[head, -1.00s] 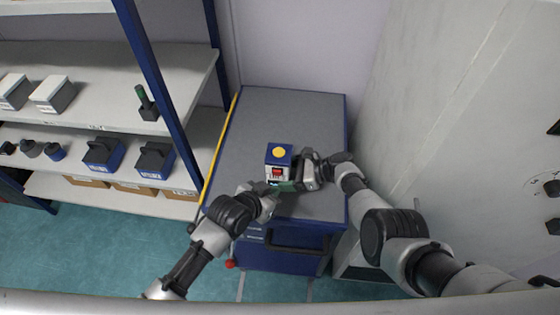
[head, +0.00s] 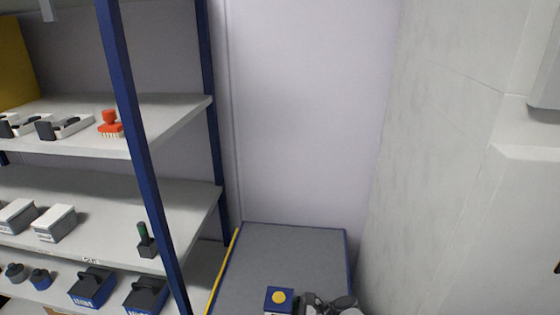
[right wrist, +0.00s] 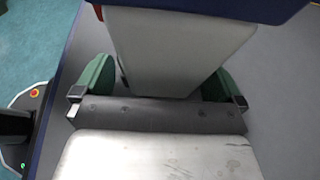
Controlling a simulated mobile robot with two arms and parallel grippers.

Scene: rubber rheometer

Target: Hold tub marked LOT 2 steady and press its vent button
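A tub (head: 279,297) with a blue top and a round yellow button (head: 279,297) stands on the grey cabinet top, cut off by the lower edge of the head view. No LOT marking is readable. In the right wrist view its pale body (right wrist: 180,45) narrows between the green fingers of my right gripper (right wrist: 160,85), which look closed against its two sides. In the head view part of my right gripper (head: 318,304) shows just right of the tub. My left gripper is in neither current view.
The grey cabinet top (head: 285,255) is bare behind the tub, with a yellow strip along its left edge. A shelf rack (head: 150,180) on the left holds boxes, a red-orange brush-like item (head: 110,124) and blue handled blocks (head: 92,287). A pale wall (head: 440,180) rises on the right.

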